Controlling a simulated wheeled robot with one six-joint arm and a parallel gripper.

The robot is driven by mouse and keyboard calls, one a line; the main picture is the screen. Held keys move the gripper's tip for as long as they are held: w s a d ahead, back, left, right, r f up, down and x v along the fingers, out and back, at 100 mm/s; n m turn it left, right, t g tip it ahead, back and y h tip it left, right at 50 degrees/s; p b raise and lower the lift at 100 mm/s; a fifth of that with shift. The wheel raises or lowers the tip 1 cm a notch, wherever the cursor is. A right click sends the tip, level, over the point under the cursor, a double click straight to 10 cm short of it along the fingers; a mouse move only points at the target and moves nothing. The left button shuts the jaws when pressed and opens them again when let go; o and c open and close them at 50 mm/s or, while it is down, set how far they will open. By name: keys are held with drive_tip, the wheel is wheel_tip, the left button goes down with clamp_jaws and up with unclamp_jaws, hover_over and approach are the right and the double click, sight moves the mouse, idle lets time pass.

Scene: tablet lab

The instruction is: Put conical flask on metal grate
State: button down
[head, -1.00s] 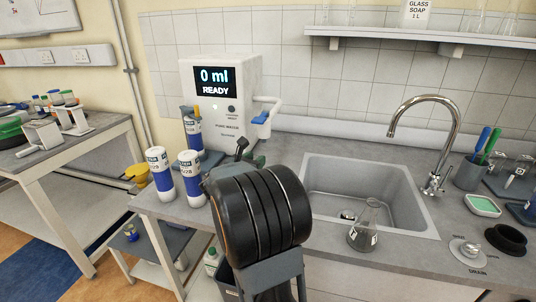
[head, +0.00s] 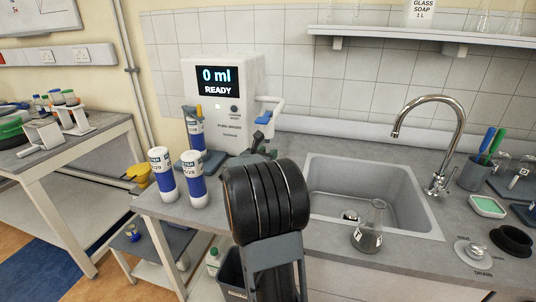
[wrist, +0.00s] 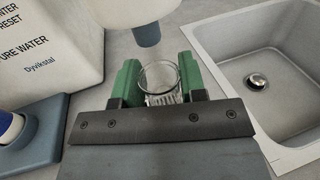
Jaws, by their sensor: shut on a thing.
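A conical flask (head: 370,228) of clear glass stands upright on the worktop in front of the sink in the head view, apart from my gripper. My gripper (wrist: 159,70) has green fingers on both sides of a clear open-topped glass vessel (wrist: 160,82) in the wrist view and is shut on it. I see this vessel from above, so its full shape is unclear. The blue-grey nozzle (wrist: 147,34) of the water dispenser is just beyond the vessel. In the head view my arm hides most of the gripper and the vessel. I cannot make out a metal grate.
The pure water dispenser (head: 222,105) reads 0 ml, READY.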

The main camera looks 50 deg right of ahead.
drive_tip(key=shift+f+b, duration=0.3)
drive_tip(key=c, duration=0.7)
unclamp_jaws()
drive_tip(key=shift+r, duration=0.1)
drive_tip(key=shift+s+a+f+m+g+y, duration=0.15)
drive_tip(key=shift+s+a+f+m+y, duration=2.05)
drive_tip(key=shift+a, duration=4.05)
drive_tip(key=shift+s+a+f+m+g+y, duration=0.2)
drive_tip(key=shift+s+a+f+m+y, duration=0.85)
drive_tip(key=shift+s+a+m+y, duration=2.75)
drive_tip(key=shift+s+a+f+m+g+y, duration=0.15)
drive_tip(key=shift+s+a+f+m+y, duration=0.85)
drive_tip(key=shift+a+f+m+y, duration=4.95)
